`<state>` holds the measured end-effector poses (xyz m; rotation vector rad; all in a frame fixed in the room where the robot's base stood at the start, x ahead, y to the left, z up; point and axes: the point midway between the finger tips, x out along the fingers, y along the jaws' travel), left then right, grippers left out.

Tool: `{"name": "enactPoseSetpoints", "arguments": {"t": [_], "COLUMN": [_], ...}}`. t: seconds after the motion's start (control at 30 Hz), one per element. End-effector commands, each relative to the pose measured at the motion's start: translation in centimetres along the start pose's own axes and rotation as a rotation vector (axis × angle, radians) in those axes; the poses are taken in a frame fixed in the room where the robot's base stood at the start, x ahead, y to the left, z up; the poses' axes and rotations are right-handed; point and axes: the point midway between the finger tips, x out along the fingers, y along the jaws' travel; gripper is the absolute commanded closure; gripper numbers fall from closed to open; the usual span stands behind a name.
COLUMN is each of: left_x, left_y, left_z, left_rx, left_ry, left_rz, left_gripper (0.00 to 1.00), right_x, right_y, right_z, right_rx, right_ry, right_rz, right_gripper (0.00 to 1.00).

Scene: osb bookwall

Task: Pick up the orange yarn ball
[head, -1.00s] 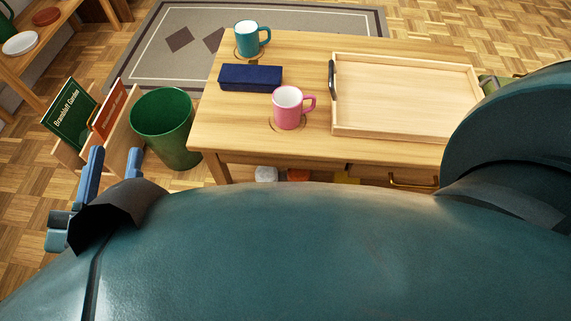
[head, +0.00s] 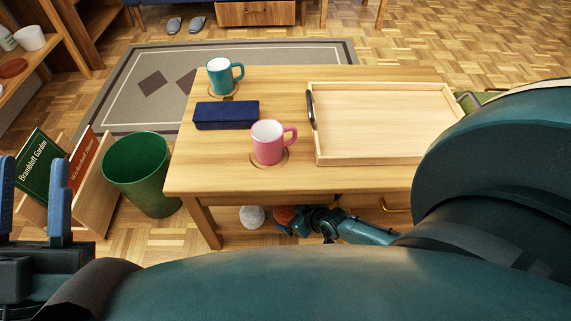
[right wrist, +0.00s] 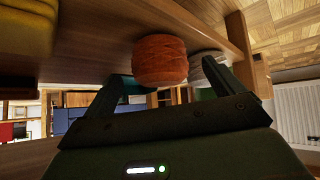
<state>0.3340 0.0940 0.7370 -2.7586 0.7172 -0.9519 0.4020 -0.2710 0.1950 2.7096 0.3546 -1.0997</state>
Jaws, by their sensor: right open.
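The orange yarn ball (head: 285,214) sits low under the table's front edge, partly hidden by my right gripper. It also shows large in the right wrist view (right wrist: 160,60). My right gripper (right wrist: 168,74) is open, with the ball between and just beyond its fingertips; I cannot tell whether either finger touches it. In the head view my right gripper (head: 298,222) reaches in under the table from the right. My left gripper (head: 33,165) is open and empty at the far left, its fingers apart.
A white ball (head: 252,216) lies close beside the yarn ball. The wooden table (head: 215,170) above carries a pink mug (head: 268,146), teal mug (head: 219,78), navy case (head: 226,115) and tray (head: 390,158). A green bin (head: 142,175) and book holder (head: 95,200) stand left.

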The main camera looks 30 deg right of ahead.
Motion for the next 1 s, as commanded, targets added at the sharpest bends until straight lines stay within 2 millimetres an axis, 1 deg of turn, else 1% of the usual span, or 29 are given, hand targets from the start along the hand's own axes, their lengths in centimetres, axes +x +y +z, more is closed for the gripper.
{"name": "enactPoseSetpoints", "arguments": {"t": [0.03, 0.1, 0.2, 0.33, 0.5, 0.57, 1.0], "left_x": [0.0, 0.2, 0.5, 0.6, 0.7, 0.7, 0.7], "left_y": [0.0, -0.2, -0.4, -0.5, -0.5, -0.5, -0.5], "left_z": [-0.1, -0.9, -1.7, -2.3, -2.4, -2.4, -2.4], "left_rx": [0.027, 0.064, 0.099, 0.115, 0.114, 0.114, 0.113], "left_ry": [0.042, 0.099, 0.153, 0.18, 0.179, 0.179, 0.179], "left_rz": [0.005, 0.012, 0.018, 0.021, 0.02, 0.02, 0.021], "left_gripper": [0.64, 0.64, 0.64, 0.64, 0.64, 0.64, 0.64], "right_x": [1.2, 2.2, 3.0, 3.3, 3.2, 3.2, 3.2], "right_y": [-0.1, -0.1, 0.0, 0.0, 0.0, 0.0, 0.0], "right_z": [0.1, 0.2, 0.1, 0.0, -0.1, -0.1, -0.1], "right_rx": [0.002, 0.001, 0.001, 0.001, 0.001, 0.0, 0.0], "right_ry": [0.001, 0.0, 0.0, -0.001, -0.001, -0.001, -0.001], "right_rz": [0.0, 0.0, 0.0, 0.0, 0.0, 0.0, 0.0], "right_gripper": [0.07, 0.07, 0.07, 0.07, 0.07, 0.11, 0.47]}}
